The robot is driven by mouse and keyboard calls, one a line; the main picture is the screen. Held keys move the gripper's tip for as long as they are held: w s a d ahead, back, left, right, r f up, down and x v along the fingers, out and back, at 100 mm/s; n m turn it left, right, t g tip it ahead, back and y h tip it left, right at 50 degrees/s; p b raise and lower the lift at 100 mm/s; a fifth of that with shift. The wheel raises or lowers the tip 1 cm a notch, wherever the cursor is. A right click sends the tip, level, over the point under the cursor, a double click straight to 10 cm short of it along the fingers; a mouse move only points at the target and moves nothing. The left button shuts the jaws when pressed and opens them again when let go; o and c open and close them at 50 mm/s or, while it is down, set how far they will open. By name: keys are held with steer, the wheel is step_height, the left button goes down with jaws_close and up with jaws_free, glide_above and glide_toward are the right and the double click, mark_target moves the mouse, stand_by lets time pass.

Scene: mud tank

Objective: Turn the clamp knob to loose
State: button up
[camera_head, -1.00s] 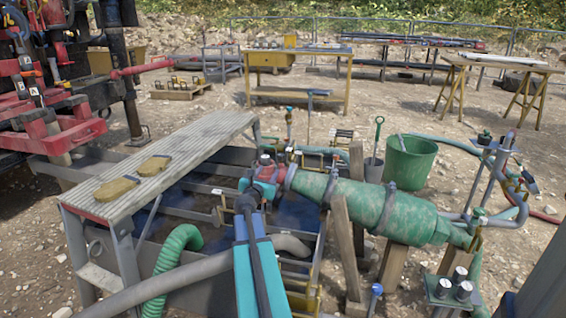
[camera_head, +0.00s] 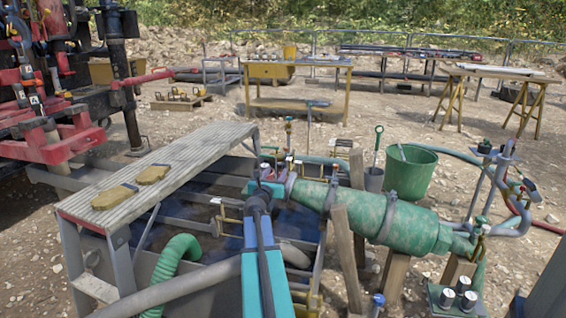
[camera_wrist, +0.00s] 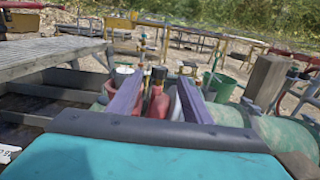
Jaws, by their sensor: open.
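My gripper (camera_head: 265,184) is at the narrow left end of a green cone-shaped vessel (camera_head: 400,222) lying over the mud tank (camera_head: 318,262). In the wrist view my gripper (camera_wrist: 161,77) has its two purple-grey fingers spread apart. A red fitting (camera_wrist: 155,104) and a dark upright knob-like part (camera_wrist: 158,76) with a pale top show in the gap between them. I cannot tell for sure that this is the clamp knob, nor whether the fingers touch it. In the head view my gripper and wrist mostly hide this spot.
A ribbed walkway (camera_head: 165,165) with two tan gloves (camera_head: 153,174) runs along the tank's left side. Wooden posts (camera_head: 347,262) prop the vessel. A green bucket (camera_head: 408,174) stands behind it. Green and grey hoses (camera_head: 178,262) lie at the front left.

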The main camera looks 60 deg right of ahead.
mark_target(282, 163)
steer(key=b+x, duration=0.2)
steer(key=x, duration=1)
steer(key=shift+d, duration=0.2)
stand_by(0.4)
steer(key=c, duration=1.1)
